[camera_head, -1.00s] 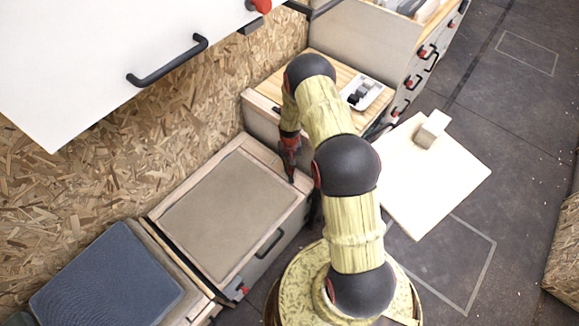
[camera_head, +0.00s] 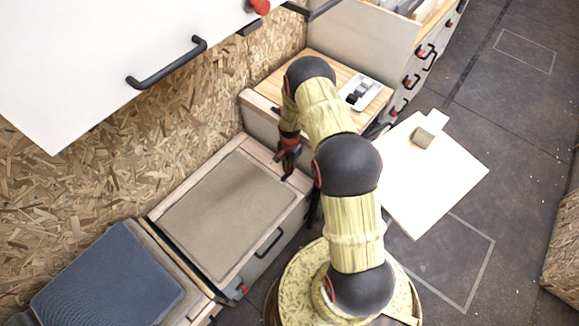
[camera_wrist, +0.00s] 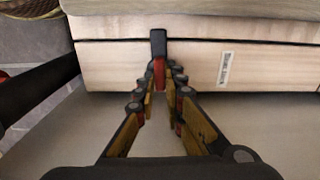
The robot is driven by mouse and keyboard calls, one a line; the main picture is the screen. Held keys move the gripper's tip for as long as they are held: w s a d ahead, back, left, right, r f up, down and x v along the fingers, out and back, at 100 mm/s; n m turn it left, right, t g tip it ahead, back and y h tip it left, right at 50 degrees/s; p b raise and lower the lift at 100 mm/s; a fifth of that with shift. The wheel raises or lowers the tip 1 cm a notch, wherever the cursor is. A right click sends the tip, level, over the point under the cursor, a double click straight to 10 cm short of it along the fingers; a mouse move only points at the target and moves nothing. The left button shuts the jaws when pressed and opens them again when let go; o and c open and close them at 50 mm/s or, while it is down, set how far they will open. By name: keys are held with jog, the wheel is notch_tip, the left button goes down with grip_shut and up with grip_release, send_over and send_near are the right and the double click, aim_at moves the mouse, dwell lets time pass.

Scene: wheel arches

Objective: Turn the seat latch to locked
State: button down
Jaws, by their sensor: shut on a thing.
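In the wrist view a small latch with a black top and a red lower part (camera_wrist: 158,68) stands against a pale wooden edge. My gripper (camera_wrist: 160,86) is shut on it, its two fingers closing at the red part. In the head view my gripper (camera_head: 286,170) points down at the far right corner of the beige-topped seat box (camera_head: 225,215). The held latch cannot be made out there, and my arm covers part of that area. Its exact angle is hard to tell.
Another red latch (camera_head: 241,290) is at the seat front's near end, with a black handle (camera_head: 270,243) beside it. A blue cushion (camera_head: 108,280) lies at lower left. A white cabinet door (camera_head: 100,60) hangs above.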

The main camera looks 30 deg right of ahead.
jog(key=shift+m, duration=0.3)
dwell(0.4)
jog(key=c, duration=2)
grip_release()
jog(key=shift+o, duration=0.6)
notch_tip(320, 180, up, 12)
